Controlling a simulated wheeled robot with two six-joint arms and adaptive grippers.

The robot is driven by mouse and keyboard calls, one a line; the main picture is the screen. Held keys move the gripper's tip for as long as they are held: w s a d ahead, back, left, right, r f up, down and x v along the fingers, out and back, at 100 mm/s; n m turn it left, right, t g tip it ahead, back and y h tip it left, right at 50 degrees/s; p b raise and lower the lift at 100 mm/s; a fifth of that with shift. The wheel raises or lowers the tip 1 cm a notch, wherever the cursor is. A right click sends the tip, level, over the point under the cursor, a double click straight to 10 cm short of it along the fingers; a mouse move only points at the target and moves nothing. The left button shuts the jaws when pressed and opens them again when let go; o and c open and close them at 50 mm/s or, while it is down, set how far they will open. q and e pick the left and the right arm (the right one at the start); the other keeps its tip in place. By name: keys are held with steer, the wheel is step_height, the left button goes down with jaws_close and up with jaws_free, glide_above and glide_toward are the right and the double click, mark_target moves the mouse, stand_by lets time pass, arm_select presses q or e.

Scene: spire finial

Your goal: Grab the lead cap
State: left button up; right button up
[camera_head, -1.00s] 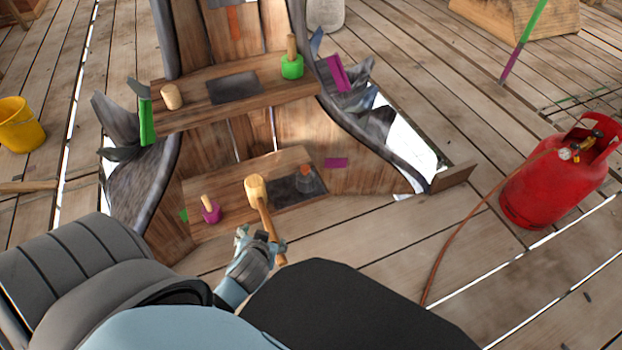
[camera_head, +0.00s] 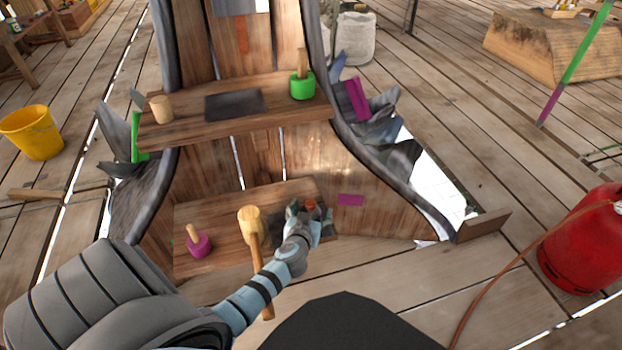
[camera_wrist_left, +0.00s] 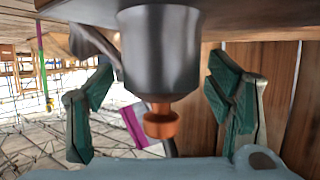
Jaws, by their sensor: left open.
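The lead cap, grey and bell-shaped with an orange knob, stands at the right end of the lower shelf (camera_head: 205,250). In the left wrist view the lead cap (camera_wrist_left: 160,55) fills the middle, upside down in the picture, with its orange knob (camera_wrist_left: 161,122) toward me. In the head view the orange knob (camera_head: 311,204) shows, and my gripper hides most of the cap. My left gripper (camera_head: 309,216) is open, one finger on either side of the cap; in the wrist view gaps show between fingers and cap. My right gripper is not in view.
A wooden mallet (camera_head: 250,222) lies just left of my left gripper, its handle over the shelf's front edge. A purple pot with a wooden handle (camera_head: 199,243) stands farther left. The upper shelf (camera_head: 190,118) holds a green pot (camera_head: 302,88). A red gas cylinder (camera_head: 585,240) stands right.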

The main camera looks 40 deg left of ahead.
arm_select(q)
steer(key=x, duration=0.3)
steer(key=shift+f+b, duration=0.2)
steer(key=shift+b, duration=0.15)
steer(key=shift+r, duration=0.1)
steer(key=shift+c, duration=1)
steer(key=c, duration=1.4)
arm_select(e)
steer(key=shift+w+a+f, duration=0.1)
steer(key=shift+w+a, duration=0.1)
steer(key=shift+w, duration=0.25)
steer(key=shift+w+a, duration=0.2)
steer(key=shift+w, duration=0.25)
